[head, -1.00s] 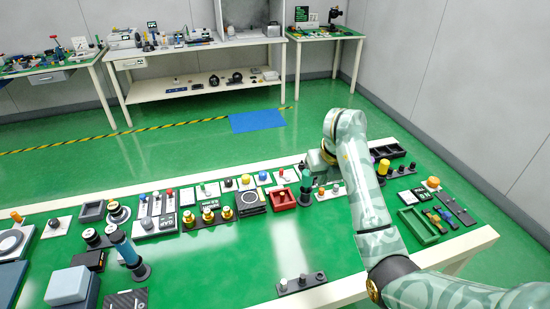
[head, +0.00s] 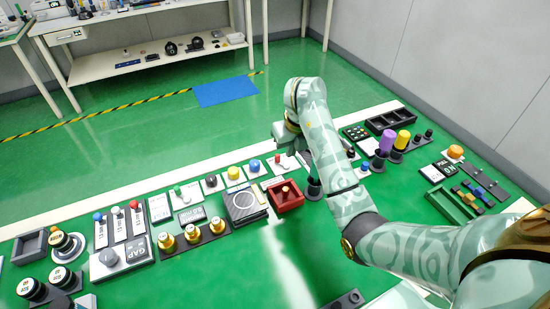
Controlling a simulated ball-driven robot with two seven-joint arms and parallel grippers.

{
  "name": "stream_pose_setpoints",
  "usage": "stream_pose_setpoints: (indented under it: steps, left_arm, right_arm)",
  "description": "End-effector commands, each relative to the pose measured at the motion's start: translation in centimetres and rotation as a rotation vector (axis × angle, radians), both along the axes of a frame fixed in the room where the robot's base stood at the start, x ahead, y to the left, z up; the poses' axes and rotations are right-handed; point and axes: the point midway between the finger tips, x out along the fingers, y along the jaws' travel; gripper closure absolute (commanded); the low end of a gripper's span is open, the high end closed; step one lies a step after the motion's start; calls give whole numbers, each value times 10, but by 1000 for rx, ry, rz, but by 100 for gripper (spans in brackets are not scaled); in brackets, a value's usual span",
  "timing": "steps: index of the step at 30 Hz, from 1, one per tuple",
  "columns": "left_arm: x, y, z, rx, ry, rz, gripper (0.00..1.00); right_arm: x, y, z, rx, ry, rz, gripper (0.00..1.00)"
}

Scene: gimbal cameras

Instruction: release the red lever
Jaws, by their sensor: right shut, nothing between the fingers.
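A small red-tipped lever (head: 277,160) stands on a white plate (head: 288,167) in the back row of the table, just behind the red tray. My right gripper (head: 295,142) is above and slightly behind that plate, shut and empty. My own forearm and wrist partly cover it, so the fingertips are hard to make out. I cannot tell whether it touches the lever. My left gripper is not in view.
A red tray (head: 286,204) and a dark round-dial box (head: 243,210) stand in front. Blue (head: 254,166) and yellow (head: 233,173) knobs are to the left. Purple (head: 387,142) and yellow (head: 402,139) cylinders stand to the right. The green tabletop in front is mostly clear.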

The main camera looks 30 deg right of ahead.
Motion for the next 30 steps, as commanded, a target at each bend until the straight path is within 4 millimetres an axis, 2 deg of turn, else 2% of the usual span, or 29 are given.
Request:
stream_pose_setpoints:
  steps: [1, 14, 17, 30]
  left_arm:
    - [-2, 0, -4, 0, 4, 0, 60]
    - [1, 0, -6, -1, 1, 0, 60]
    - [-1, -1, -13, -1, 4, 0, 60]
    - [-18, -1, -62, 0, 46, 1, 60]
  right_arm:
    - [0, 0, -6, 0, 3, 0, 100]
    - [1, 0, -8, 0, 3, 0, 100]
    - [3, 0, -20, -1, 4, 1, 100]
    - [24, -3, -110, 0, 8, 0, 100]
